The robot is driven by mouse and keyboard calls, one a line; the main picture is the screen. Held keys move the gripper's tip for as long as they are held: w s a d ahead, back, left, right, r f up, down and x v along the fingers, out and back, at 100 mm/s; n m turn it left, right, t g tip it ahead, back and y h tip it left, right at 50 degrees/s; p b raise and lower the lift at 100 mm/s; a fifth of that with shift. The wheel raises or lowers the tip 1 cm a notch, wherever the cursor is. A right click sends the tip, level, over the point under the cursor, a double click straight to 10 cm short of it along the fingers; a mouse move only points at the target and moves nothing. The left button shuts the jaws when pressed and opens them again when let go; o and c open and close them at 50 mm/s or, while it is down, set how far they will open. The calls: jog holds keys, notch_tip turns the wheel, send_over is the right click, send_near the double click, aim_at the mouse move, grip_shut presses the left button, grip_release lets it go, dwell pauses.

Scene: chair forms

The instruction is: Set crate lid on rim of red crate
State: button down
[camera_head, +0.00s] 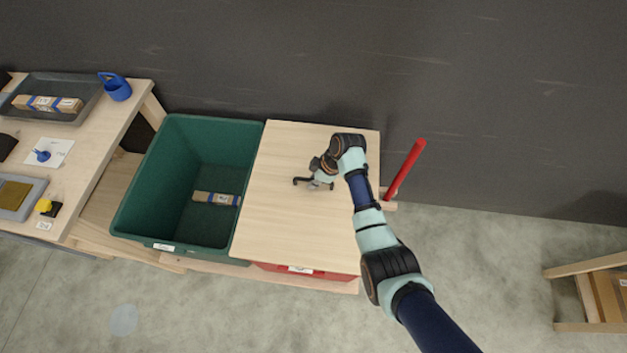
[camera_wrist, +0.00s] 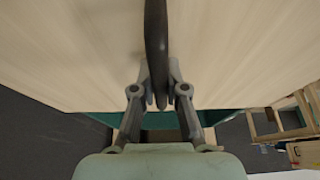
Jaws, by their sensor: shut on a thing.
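The crate lid (camera_head: 285,220) is a pale wooden panel with a dark handle (camera_head: 300,181) in its middle. My gripper (camera_head: 318,183) is shut on this handle, and the wrist view shows the fingers (camera_wrist: 160,98) on either side of the handle bar (camera_wrist: 156,40). The lid looks about level and covers the red crate (camera_head: 325,274) from above. Only the crate's front wall with a white label shows below the lid's near edge. The rest of the crate and its rim are hidden. I cannot tell whether the lid touches the rim or hovers just above it.
An open green crate (camera_head: 152,190) stands close on the lid's left, with a taped box (camera_head: 216,199) inside. A red bar (camera_head: 405,170) stands out on the right. A wooden table (camera_head: 88,163) with small items is at far left. A wooden frame (camera_head: 578,270) stands at far right.

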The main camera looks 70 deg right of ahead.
jog(key=shift+f, duration=0.3)
jog(key=c, duration=1.2)
grip_release()
jog(key=shift+o, duration=0.4)
jog(key=shift+f, duration=0.15)
jog(key=v, duration=1.2)
jog(key=shift+s, duration=0.1)
